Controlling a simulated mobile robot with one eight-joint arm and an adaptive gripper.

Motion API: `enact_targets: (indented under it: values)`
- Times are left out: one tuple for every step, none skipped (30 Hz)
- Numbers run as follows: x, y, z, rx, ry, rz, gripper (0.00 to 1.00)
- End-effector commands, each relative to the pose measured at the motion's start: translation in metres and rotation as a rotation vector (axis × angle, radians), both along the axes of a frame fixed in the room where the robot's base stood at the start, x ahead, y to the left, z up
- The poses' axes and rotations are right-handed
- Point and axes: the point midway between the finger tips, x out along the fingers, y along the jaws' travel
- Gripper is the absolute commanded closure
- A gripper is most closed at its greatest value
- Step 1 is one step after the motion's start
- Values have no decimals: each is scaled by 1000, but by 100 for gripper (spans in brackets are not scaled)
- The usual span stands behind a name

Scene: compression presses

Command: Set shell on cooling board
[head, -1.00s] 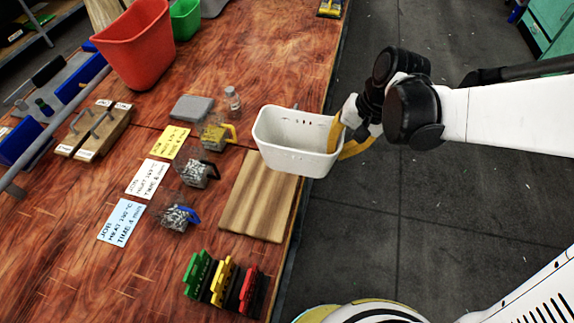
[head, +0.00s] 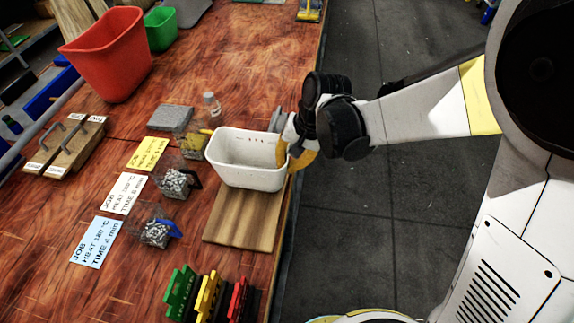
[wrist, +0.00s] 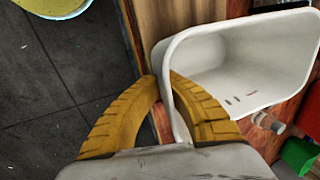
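The shell, a white open-topped bin (head: 247,175), is upright at the table's right edge, over the far end of the wooden cooling board (head: 240,228). Its base hides that end; I cannot tell whether it touches the board. My gripper (head: 292,150) is at the shell's right wall. In the wrist view, the yellow fingers of my gripper (wrist: 158,88) close around the wall of the shell (wrist: 245,60), one inside and one outside. The bin is empty apart from a few small dark marks on one wall.
Cups of grey pieces (head: 173,183) stand left of the board, one close to the shell with a yellow handle (head: 197,141). Coloured clips (head: 208,296) stand at the board's near end. A clear bottle (head: 212,104) and grey slab (head: 170,118) lie beyond. Job cards (head: 97,241) lie left.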

Motion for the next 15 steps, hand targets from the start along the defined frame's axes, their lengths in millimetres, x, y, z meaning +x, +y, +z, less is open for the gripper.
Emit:
enact_targets:
  values:
    - [0,0,0,0,0,0,100]
    - [0,0,-1,0,0,0,100]
    - [0,0,-2,0,0,0,100]
    - [0,0,-3,0,0,0,100]
    - [0,0,-4,0,0,0,100]
    - [0,0,-5,0,0,0,95]
    - [0,0,-4,0,0,0,86]
    - [0,0,-4,0,0,0,76]
    - [0,0,-4,0,0,0,73]
    - [0,0,-4,0,0,0,73]
    - [0,0,-4,0,0,0,73]
    - [0,0,-4,0,0,0,73]
    - [0,0,-4,0,0,0,73]
    - [0,0,-4,0,0,0,73]
    - [0,0,-4,0,0,0,73]
